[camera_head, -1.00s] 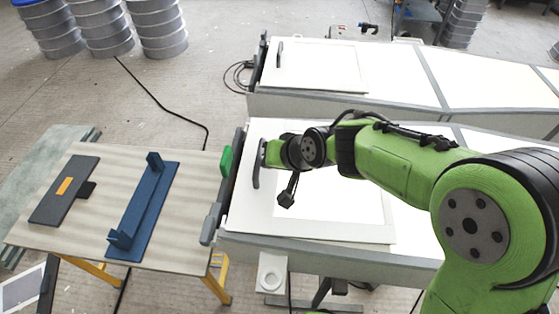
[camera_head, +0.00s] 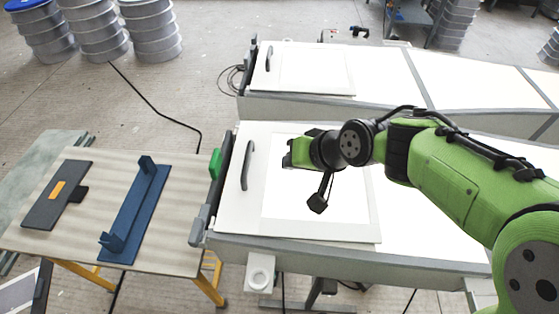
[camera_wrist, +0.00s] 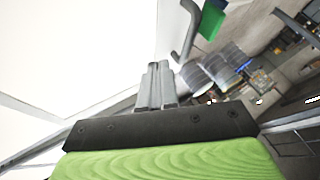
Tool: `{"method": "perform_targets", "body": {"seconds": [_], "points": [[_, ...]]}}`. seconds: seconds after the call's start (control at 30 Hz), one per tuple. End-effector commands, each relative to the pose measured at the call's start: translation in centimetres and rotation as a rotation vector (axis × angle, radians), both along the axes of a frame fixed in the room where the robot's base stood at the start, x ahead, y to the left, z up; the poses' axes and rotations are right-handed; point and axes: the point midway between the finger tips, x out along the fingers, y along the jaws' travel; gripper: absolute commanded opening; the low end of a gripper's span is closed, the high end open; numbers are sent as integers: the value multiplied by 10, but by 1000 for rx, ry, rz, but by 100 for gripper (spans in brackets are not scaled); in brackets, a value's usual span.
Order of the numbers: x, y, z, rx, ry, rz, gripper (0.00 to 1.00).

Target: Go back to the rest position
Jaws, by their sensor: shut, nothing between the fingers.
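My gripper (camera_head: 288,158) is above the near white mould, to the right of the dark handle (camera_head: 247,165) on its white panel (camera_head: 250,216). A gap shows between my gripper and the handle. In the wrist view the fingers (camera_wrist: 157,70) are together with nothing between them. The handle also shows in the wrist view (camera_wrist: 190,30), off to the right of the fingertips. The fingertips look small and grey in the head view, so the wrist view shows them better.
A table (camera_head: 105,165) at left holds a blue bracket (camera_head: 133,215) and a dark plate with an orange strip (camera_head: 57,190). A second mould (camera_head: 455,80) lies behind. Stacked drums (camera_head: 95,30) stand at the back left. A cable crosses the open floor.

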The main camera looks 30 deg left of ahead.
Motion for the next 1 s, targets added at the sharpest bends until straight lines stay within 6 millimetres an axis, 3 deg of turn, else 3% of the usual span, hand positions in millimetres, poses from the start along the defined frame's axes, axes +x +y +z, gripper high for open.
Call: {"method": "perform_targets", "body": {"seconds": [0.1, 0.37, 0.43, 0.47, 0.53, 0.63, 0.7, 0.8, 0.9, 1.0], "points": [[-2, -9, 11, -1, 0, -3, 0], [-3, -11, 12, -4, -1, -3, 0], [-2, -25, 16, -31, -22, -22, 0], [-2, -37, 20, -55, -38, -41, 0], [-4, -79, 32, -138, -87, -109, 0], [-22, -159, 50, -276, -140, -251, 0], [-45, -210, 59, -352, -151, -357, 0], [-86, -268, 63, -423, -138, -494, 0], [-120, -301, 59, -449, -115, -586, 0], [-137, -315, 55, -457, -97, -626, 0]]}}
